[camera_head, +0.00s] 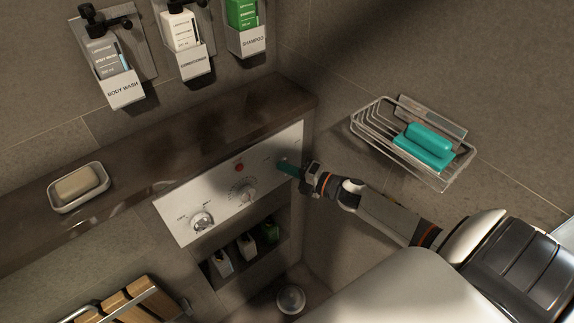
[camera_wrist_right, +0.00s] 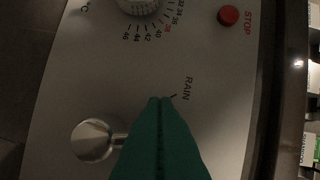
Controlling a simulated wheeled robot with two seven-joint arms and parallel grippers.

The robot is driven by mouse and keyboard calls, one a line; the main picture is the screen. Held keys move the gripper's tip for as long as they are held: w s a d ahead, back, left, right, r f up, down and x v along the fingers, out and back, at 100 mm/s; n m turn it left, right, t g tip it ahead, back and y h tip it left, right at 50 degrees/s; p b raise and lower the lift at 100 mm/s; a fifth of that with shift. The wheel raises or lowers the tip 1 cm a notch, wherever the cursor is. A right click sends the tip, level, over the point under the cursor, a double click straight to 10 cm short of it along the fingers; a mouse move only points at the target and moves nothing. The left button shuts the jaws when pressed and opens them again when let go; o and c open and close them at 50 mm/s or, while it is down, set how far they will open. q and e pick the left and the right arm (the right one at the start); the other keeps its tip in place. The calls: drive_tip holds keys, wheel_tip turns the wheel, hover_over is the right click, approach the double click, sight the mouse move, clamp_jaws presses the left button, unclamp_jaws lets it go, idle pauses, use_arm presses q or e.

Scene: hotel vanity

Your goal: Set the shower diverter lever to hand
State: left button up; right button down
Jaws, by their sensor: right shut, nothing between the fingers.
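The white control panel (camera_head: 222,207) is set into the wall below a dark ledge. In the right wrist view the diverter lever (camera_wrist_right: 93,140) has a round chrome hub at lower left. Its short stem points right and passes behind my fingers. The RAIN label and its tick mark are just beyond the fingertips; no HAND label is readable. My right gripper (camera_head: 283,164) is at the panel's right end, covering the lever in the head view. Its teal fingers (camera_wrist_right: 160,102) are shut and empty beside the lever; whether they touch it is unclear. My left gripper is out of view.
A temperature dial (camera_head: 242,191) and red STOP button (camera_head: 239,167) are left of my gripper. Another chrome knob (camera_head: 201,220) is farther left. A wire basket (camera_head: 366,120) with teal soap hangs to the right. A niche with bottles (camera_head: 246,245) is below.

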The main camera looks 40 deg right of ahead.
sight(286, 150)
drive_tip(key=shift+d+r+m+b, duration=0.1)
drive_tip(key=shift+d+m+b, duration=0.2)
drive_tip(key=shift+m, duration=0.2)
idle(0.3)
drive_tip(key=shift+w+d+m+t+b, duration=0.1)
drive_tip(key=shift+d+m+t+b, duration=0.55)
drive_tip(key=shift+m, duration=1)
drive_tip(key=shift+d+m+t+b, duration=0.55)
drive_tip(key=shift+d+m, duration=0.1)
drive_tip(key=shift+m, duration=1.05)
drive_tip(key=shift+w+d+m+t+b, duration=0.1)
drive_tip(key=shift+d+m+t+b, duration=0.5)
drive_tip(key=shift+m, duration=1.05)
drive_tip(key=shift+d, duration=0.1)
